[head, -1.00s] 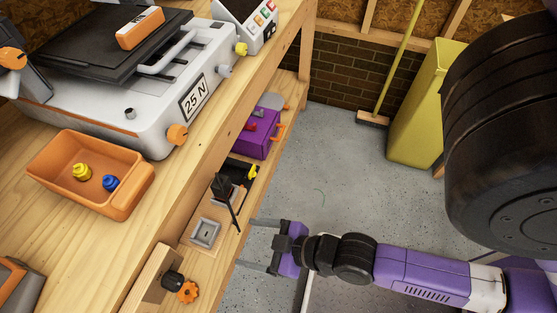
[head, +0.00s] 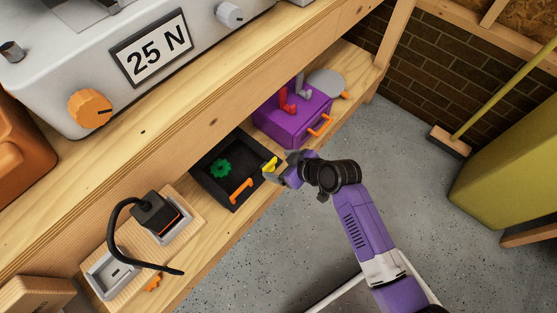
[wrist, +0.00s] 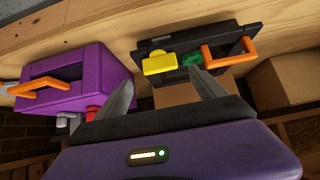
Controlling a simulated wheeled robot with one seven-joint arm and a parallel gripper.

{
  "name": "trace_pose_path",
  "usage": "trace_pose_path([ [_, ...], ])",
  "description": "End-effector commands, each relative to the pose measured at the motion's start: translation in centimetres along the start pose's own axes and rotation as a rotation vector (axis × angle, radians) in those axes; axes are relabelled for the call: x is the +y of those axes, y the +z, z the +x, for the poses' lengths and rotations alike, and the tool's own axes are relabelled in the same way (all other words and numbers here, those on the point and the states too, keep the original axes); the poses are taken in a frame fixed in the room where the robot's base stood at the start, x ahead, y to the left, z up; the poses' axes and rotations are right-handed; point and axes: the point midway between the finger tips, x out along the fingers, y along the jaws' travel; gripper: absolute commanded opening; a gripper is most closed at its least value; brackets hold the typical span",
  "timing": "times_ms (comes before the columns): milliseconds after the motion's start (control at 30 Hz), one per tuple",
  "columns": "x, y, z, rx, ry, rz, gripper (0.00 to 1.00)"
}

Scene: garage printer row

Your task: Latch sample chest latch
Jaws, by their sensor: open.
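A closed purple chest (head: 285,122) stands on the lower shelf, with an orange handle (head: 320,126) on its front. A red upright piece (head: 287,98) and a grey one stand on it; which is a latch I cannot tell. In the wrist view the purple chest (wrist: 100,68) is at the left. Beside it is an open black box (head: 208,186) with an orange handle, a yellow block (head: 268,164) at its edge and a green gear inside. My gripper (head: 276,172) is open and empty, close to the yellow block; contact is unclear. In the wrist view the yellow block (wrist: 160,63) lies just beyond my fingertips (wrist: 162,90).
The workbench top (head: 150,155) overhangs the shelf from above. A wooden block with grey sockets and a black cabled plug (head: 155,213) stands nearer on the shelf. A grey disc (head: 326,83) lies beyond the chest.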

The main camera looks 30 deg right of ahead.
Motion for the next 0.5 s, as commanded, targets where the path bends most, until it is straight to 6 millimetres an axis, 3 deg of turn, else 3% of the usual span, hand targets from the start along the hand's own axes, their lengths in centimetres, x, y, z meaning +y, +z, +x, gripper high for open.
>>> trace_pose_path([
  [200, 0.0, 0.2, 3.7, 0.000, 0.000, 0.001, 0.80],
  [500, 0.1, 0.0, 6.0, 0.001, 0.002, 0.000, 0.80],
])
